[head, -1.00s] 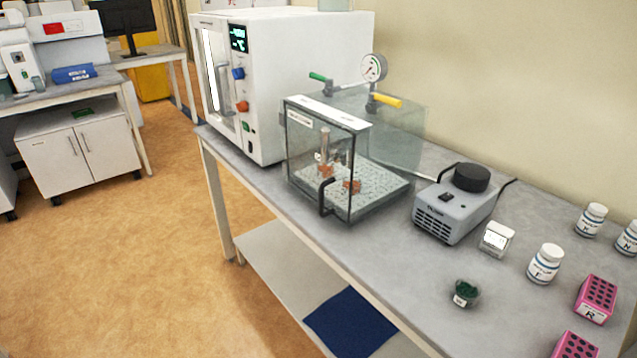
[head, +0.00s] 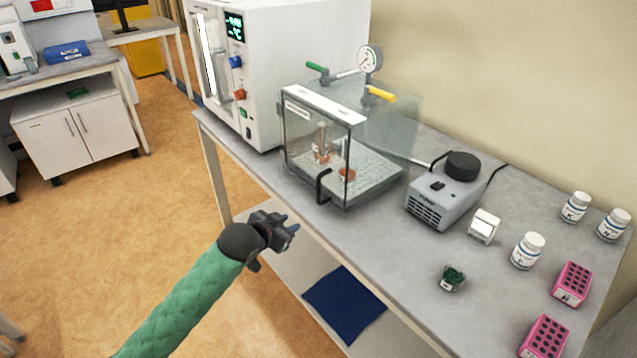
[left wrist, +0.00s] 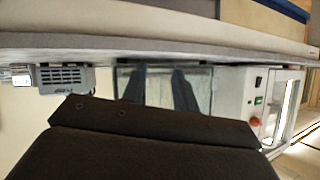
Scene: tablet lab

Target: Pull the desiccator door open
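The desiccator (head: 390,130) is a clear glass box on the bench, with brown dishes on a perforated plate inside. Its glass door (head: 305,150) is on the front left side and looks shut. The black door handle (head: 323,187) is at the door's lower right edge. My left gripper (head: 291,224) is in front of the bench edge, left of and below the handle, apart from it. Its fingers are apart with nothing between them. In the left wrist view, upside down, the fingers (left wrist: 160,88) overlap the desiccator (left wrist: 203,92) and hide the handle. My right gripper is not in view.
A white oven (head: 300,60) stands left of the desiccator. Floor in front of the bench (head: 140,225) is clear.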

